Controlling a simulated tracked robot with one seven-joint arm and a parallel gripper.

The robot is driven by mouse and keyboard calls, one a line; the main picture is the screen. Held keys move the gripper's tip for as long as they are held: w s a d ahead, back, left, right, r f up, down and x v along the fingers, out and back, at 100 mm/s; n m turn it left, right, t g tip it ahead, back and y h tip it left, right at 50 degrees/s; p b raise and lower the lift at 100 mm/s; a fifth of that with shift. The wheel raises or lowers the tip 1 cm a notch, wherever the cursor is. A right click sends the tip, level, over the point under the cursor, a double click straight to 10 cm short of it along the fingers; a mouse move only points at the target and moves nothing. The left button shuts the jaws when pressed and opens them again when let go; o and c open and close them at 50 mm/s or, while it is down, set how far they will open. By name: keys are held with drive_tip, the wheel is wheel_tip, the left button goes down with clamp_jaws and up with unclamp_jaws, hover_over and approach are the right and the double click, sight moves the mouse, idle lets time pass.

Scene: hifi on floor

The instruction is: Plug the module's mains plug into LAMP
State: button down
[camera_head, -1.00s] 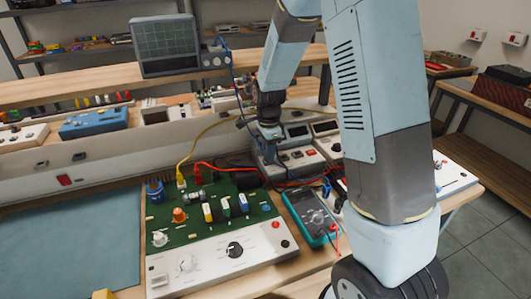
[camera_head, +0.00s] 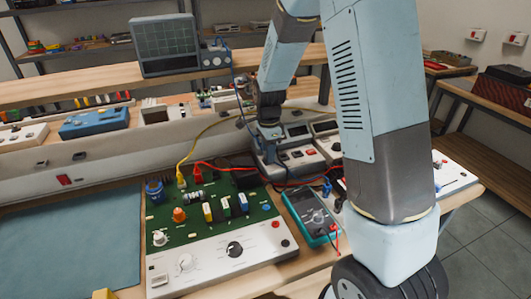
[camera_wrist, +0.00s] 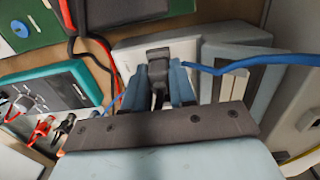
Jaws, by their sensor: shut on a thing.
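My gripper (camera_wrist: 160,88) is shut on a dark plug (camera_wrist: 158,55), with its blue fingers on either side of it. A black cord runs back between the fingers. Behind the plug is a pale panel (camera_wrist: 185,48); I cannot tell whether the plug touches it. In the head view my gripper (camera_head: 269,133) is over the instruments behind the green circuit board, and the plug is too small to make out. No LAMP label is readable. A pale rail with dark outlets (camera_head: 79,156) and a red switch (camera_head: 64,180) runs along the back of the bench.
The green board module (camera_head: 215,215) has yellow and red leads. A teal multimeter (camera_head: 308,216) lies right of it. A blue cable (camera_wrist: 250,62) passes close to my right finger. A blue-grey mat (camera_head: 70,245) at the left is clear. An oscilloscope (camera_head: 166,42) stands on the shelf.

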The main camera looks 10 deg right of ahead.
idle(0.3)
drive_tip(key=c, duration=0.8)
unclamp_jaws()
drive_tip(key=shift+c, duration=0.2)
wheel_tip(320, 180, up, 19)
drive_tip(key=shift+f, duration=0.2)
idle(0.5)
drive_tip(key=shift+w, duration=0.1)
